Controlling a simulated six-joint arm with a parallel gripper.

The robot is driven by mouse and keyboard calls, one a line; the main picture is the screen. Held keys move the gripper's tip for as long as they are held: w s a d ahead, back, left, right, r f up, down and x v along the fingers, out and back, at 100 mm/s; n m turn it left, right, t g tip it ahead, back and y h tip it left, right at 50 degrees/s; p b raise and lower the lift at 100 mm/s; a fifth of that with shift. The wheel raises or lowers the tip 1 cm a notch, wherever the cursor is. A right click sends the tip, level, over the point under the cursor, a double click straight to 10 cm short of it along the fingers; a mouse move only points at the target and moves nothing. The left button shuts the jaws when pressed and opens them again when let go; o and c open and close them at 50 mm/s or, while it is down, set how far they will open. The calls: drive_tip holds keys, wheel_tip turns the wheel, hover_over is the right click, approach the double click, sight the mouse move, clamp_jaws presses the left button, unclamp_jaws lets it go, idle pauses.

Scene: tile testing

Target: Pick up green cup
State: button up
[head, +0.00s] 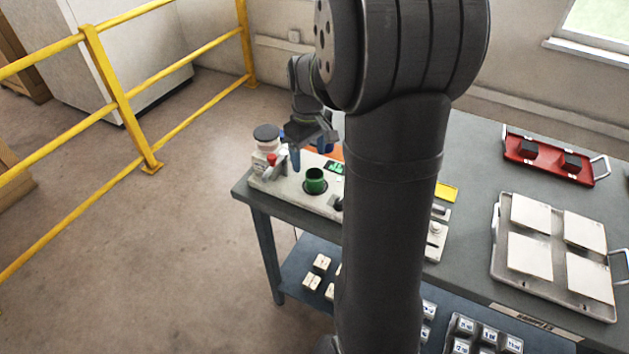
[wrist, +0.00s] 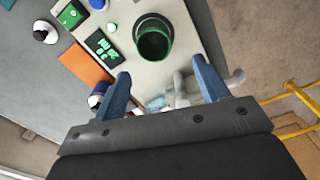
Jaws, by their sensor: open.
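The green cup (head: 315,181) stands upright in a dark round recess on a light board at the table's left end. In the wrist view the green cup (wrist: 153,40) is seen from above, ahead of the fingertips, with a dark inside. My gripper (wrist: 161,79) is open, its two blue fingers apart with no object held between them. In the head view my gripper (head: 298,155) is just behind and left of the cup, apart from it. My arm hides part of the board in the head view.
A jar with a dark lid (head: 266,138) stands left of the cup. A green-digit display (wrist: 103,46) and an orange patch (wrist: 86,66) lie beside it. A red tray (head: 530,172) and a tray of white tiles (head: 498,262) are at right. A yellow railing (head: 120,105) stands left.

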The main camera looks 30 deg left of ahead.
sight(313, 176)
wheel_tip(313, 176, down, 3)
drive_tip(key=shift+r, duration=0.1)
drive_tip(key=f, duration=0.2)
drive_tip(key=d+f, duration=0.1)
drive_tip(key=f, duration=0.1)
drive_tip(key=shift+w+f, duration=0.1)
drive_tip(key=shift+w, duration=0.05)
drive_tip(key=shift+f, duration=0.5)
drive_tip(key=c, duration=1.2)
drive_tip(key=shift+r, duration=0.1)
